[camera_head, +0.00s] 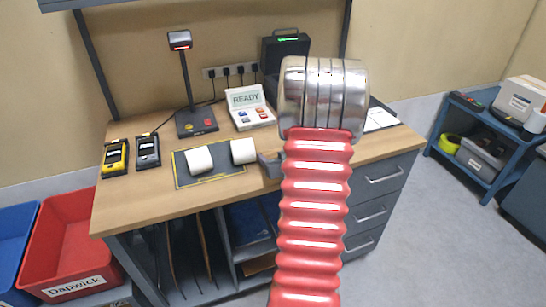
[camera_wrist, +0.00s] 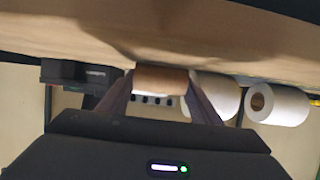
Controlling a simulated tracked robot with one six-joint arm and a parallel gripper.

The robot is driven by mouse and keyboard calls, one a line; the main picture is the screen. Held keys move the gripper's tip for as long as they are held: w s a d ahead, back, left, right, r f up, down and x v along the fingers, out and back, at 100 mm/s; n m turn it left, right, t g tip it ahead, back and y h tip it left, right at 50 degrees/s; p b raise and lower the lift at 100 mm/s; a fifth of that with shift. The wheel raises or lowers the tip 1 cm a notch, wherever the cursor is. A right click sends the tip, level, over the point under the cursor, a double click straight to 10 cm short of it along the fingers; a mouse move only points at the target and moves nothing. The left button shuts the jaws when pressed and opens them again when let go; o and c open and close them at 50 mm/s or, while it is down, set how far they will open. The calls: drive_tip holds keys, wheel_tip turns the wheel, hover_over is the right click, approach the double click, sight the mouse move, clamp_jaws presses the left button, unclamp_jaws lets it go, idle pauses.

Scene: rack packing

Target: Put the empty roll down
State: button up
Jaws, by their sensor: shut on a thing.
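My gripper (camera_wrist: 158,92) is shut on a small brown cardboard roll (camera_wrist: 161,80), the empty roll, which sits between the two fingers in the wrist view. In the head view my red ribbed arm hides the roll and most of the gripper; only a grey part of the gripper (camera_head: 269,164) shows beside the arm, near the bench's front. Two white rolls lie on the dark mat (camera_head: 223,177): the left one (camera_head: 200,160) and the right one (camera_head: 243,151). In the wrist view two white rolls (camera_wrist: 279,105) show right of the fingers.
The wooden bench (camera_head: 150,190) carries yellow and dark handheld devices (camera_head: 116,157), a scanner stand (camera_head: 190,110), a READY box (camera_head: 249,107) and a black case (camera_head: 285,55). A red Dapwick crate (camera_head: 72,240) stands at left, a blue shelf (camera_head: 470,135) at right.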

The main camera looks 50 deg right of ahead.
drive_tip(key=shift+f, duration=0.15)
drive_tip(key=o, duration=0.7)
drive_tip(key=shift+s+a+r, duration=0.2)
drive_tip(key=shift+s+r, duration=0.05)
drive_tip(key=shift+s, duration=0.15)
drive_tip(key=v, duration=1.1)
idle(0.5)
